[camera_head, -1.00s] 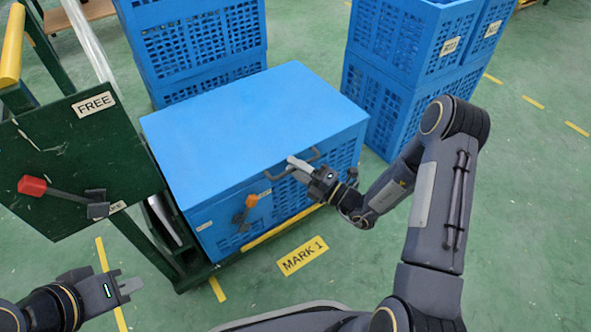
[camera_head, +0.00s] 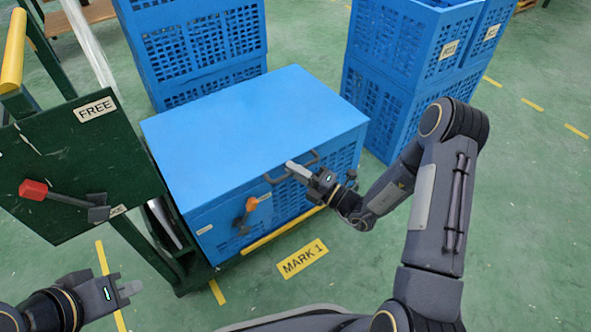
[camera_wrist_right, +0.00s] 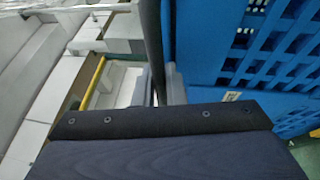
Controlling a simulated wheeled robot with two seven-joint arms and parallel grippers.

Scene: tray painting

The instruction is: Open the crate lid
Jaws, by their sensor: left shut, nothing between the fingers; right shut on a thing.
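The blue crate (camera_head: 215,208) stands on a green cart, and its flat blue lid (camera_head: 250,120) lies closed on top. A grey bar handle (camera_head: 277,179) runs along the lid's front edge. My right gripper (camera_head: 293,167) is shut on this handle. In the right wrist view the dark handle bar (camera_wrist_right: 153,45) runs up between the fingers beside the blue crate wall (camera_wrist_right: 240,50). An orange-and-grey latch (camera_head: 246,212) sits on the crate's front, left of the handle. My left gripper (camera_head: 132,288) is shut and empty at the lower left, apart from the cart and crate.
A green panel (camera_head: 70,160) labelled FREE with a red-knobbed lever (camera_head: 60,196) stands left of the crate. Stacked blue crates stand behind (camera_head: 195,45) and at the right (camera_head: 385,95). A yellow MARK 1 label (camera_head: 302,258) is on the open green floor in front.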

